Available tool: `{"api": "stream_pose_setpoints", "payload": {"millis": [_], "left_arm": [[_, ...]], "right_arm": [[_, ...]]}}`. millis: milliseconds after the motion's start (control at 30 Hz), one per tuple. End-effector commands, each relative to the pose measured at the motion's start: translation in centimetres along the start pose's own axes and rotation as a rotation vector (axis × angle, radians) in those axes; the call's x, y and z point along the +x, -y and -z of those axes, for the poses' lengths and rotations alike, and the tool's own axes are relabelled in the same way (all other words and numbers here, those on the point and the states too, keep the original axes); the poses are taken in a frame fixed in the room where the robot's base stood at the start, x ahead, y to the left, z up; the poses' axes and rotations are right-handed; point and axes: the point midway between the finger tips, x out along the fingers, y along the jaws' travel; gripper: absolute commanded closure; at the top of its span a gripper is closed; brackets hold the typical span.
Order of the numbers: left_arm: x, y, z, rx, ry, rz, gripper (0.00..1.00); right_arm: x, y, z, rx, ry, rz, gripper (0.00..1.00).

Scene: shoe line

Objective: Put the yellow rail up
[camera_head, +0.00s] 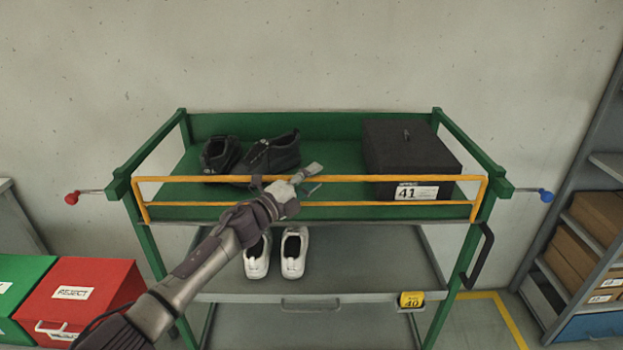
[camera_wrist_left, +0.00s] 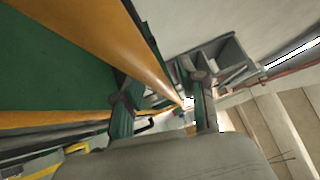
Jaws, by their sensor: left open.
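The yellow rail (camera_head: 400,179) has two long bars and short end pieces. It spans the front of the green cart's top shelf (camera_head: 335,187), with its upper bar near the height of the corner posts and its lower bar near the shelf's front edge. In the left wrist view the rail (camera_wrist_left: 110,42) runs diagonally, very close. My left gripper (camera_head: 312,178) is open at the middle of the upper bar, overlapping it in the head view. I cannot tell whether it touches the bar. My right gripper is not in view.
Black shoes (camera_head: 268,155) and a black box (camera_head: 410,150) labelled 41 are on the top shelf. White shoes (camera_head: 293,254) stand on the shelf below. A red knob (camera_head: 71,198) and a blue knob (camera_head: 545,195) stick out sideways. A red REJECT bin (camera_head: 85,290) is at left, shelving (camera_head: 590,220) at right.

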Motion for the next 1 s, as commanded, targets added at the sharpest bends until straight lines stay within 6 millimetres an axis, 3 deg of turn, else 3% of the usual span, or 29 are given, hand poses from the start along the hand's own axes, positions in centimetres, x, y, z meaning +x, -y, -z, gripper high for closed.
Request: {"api": "stream_pose_setpoints", "payload": {"millis": [267,700,1000], "left_arm": [[-1.5,0.0,-0.2,0.002,0.003,0.000,0.59],[-10.0,-0.2,-0.1,0.000,0.001,-0.002,0.59],[-12.0,0.0,0.0,0.000,0.000,0.000,0.59]], "right_arm": [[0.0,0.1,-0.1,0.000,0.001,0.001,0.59],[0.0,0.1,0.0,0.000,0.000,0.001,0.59],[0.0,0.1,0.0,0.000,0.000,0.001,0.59]]}}
